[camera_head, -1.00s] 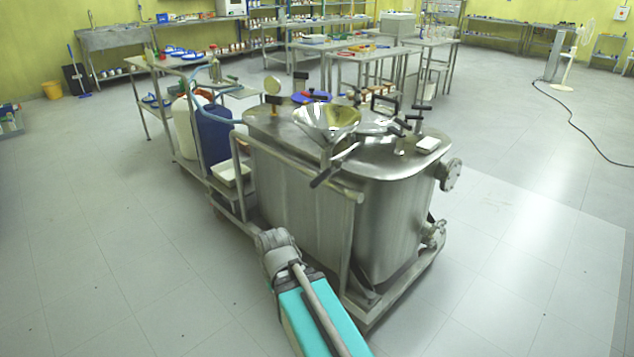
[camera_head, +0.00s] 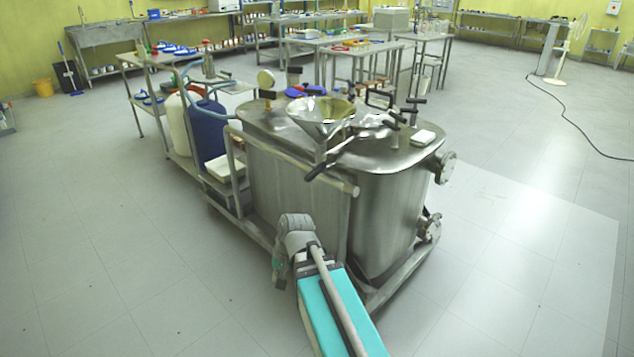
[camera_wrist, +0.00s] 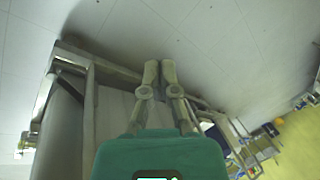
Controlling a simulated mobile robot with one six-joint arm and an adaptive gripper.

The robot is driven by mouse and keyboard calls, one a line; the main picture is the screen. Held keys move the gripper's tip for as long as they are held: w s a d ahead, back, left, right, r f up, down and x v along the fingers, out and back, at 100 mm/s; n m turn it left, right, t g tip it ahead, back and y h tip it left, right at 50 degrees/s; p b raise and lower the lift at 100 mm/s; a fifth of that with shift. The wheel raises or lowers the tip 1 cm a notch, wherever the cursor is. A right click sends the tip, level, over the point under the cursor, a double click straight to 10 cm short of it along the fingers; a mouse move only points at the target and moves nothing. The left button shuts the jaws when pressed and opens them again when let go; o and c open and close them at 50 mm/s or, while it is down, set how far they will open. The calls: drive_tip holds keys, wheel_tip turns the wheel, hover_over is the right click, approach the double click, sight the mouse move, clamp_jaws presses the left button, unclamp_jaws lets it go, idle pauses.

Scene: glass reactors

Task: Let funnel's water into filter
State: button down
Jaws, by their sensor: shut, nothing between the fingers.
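A metal funnel (camera_head: 320,112) stands on top of the large steel filter vessel (camera_head: 300,190) in the head view. Whether it holds water cannot be made out. A valve with a dark handle (camera_head: 322,168) sits below the funnel, the handle slanting down to the left. In the wrist view my gripper (camera_wrist: 160,66) has its fingers together and empty, beside the frame of the vessel's cart. In the head view my arm reaches in from the bottom, in front of the cart and below the funnel. The fingertips cannot be picked out there.
The cart rail (camera_head: 290,162) runs along the vessel's near side. A blue drum (camera_head: 208,130) and a white drum (camera_head: 178,125) stand on the cart's left. Flanged ports (camera_head: 446,167) stick out on the right.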

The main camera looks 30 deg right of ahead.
sight(320, 167)
drive_tip(key=w+d+r+m+t+b, duration=0.1)
drive_tip(key=w+d+r+m+t, duration=0.2)
drive_tip(key=d+m, duration=0.5)
drive_tip(key=w+d+r+m+t+y+b, duration=0.1)
drive_tip(key=w+d+r+m+t, duration=0.3)
drive_tip(key=d+m+t, duration=0.2)
drive_tip(key=w+d+r+m+t+b, duration=0.1)
drive_tip(key=w+d+r+m+t, duration=0.3)
drive_tip(key=d+m, duration=0.6)
drive_tip(key=shift+d+m+y, duration=0.3)
drive_tip(key=shift+d, duration=0.55)
drive_tip(key=shift+w, duration=0.1)
drive_tip(key=w+a+r+p, duration=0.2)
drive_tip(key=w+a, duration=0.1)
drive_tip(key=w, duration=0.5)
drive_tip(key=shift+w+a+r, duration=0.15)
drive_tip(key=shift+a, duration=0.15)
